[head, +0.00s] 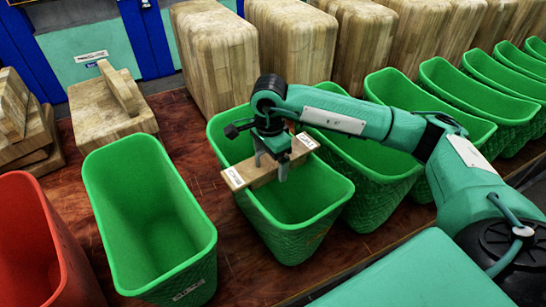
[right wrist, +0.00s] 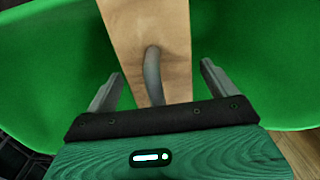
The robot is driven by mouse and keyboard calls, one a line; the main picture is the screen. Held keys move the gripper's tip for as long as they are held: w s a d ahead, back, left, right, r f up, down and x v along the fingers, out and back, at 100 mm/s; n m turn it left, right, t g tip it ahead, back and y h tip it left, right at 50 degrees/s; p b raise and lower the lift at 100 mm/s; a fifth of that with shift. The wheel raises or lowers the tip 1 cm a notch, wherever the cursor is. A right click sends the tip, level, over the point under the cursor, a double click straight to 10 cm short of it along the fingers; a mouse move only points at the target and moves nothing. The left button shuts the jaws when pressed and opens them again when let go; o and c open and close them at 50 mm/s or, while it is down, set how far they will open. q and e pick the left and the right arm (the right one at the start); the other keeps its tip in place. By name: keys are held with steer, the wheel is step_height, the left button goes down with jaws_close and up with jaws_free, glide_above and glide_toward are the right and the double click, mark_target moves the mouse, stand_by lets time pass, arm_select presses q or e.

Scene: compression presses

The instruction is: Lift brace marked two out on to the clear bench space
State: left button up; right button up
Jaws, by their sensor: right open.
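A light wooden brace (head: 240,176) with white labels at its ends lies across the top of a green bin (head: 335,196). The marks on the labels are too small to read. My right gripper (head: 271,169) is open and points down over the middle of the brace. In the right wrist view, the brace (right wrist: 125,35) runs between the two spread fingers of the gripper (right wrist: 162,70). A grey curved handle (right wrist: 152,75) stands up from the brace between them. I cannot tell whether a finger touches it. My left gripper is out of view.
The red-brown bench (head: 182,122) is bare behind the bins, beside a wooden block (head: 105,112). Another green bin (head: 205,245) and a red bin (head: 30,240) stand to the left. Several green bins extend right, with tall wooden blocks (head: 290,45) behind.

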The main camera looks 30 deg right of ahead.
steer(key=shift+f, duration=0.2)
steer(key=c, duration=1.6)
steer(key=shift+o, duration=0.2)
steer(key=shift+r, duration=0.15)
steer(key=shift+r+b, duration=0.35)
steer(key=shift+r, duration=0.1)
step_height(320, 180, up, 9)
steer(key=b, duration=0.3)
steer(key=shift+w+f, duration=0.1)
step_height(320, 180, up, 19)
steer(key=p, duration=0.8)
steer(key=shift+r+p, duration=0.2)
steer(key=shift+p, duration=0.2)
